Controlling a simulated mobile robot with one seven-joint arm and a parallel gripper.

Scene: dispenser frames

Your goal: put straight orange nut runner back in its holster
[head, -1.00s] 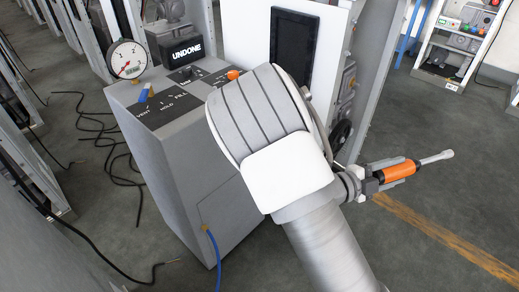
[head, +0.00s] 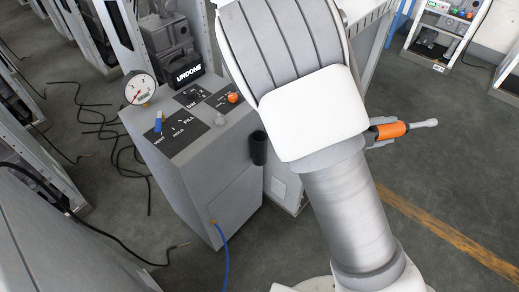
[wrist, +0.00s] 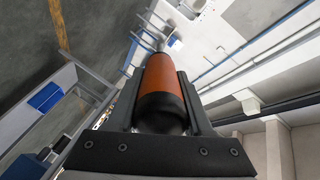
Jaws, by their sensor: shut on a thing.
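The straight orange nut runner (head: 393,130) has an orange body, a dark rear end and a grey nose pointing right in the head view. My gripper (head: 381,136) is shut on its body, partly hidden behind my arm. In the wrist view the nut runner (wrist: 168,75) lies between the two dark fingers of my gripper (wrist: 165,100), nose pointing away. A black cup-like holster (head: 258,148) is fixed on the right side of the grey cabinet. The holster looks empty, and the nut runner is well to its right, beyond my arm.
Black cables lie on the floor at left. The floor at right is open, with a yellow line (head: 440,232).

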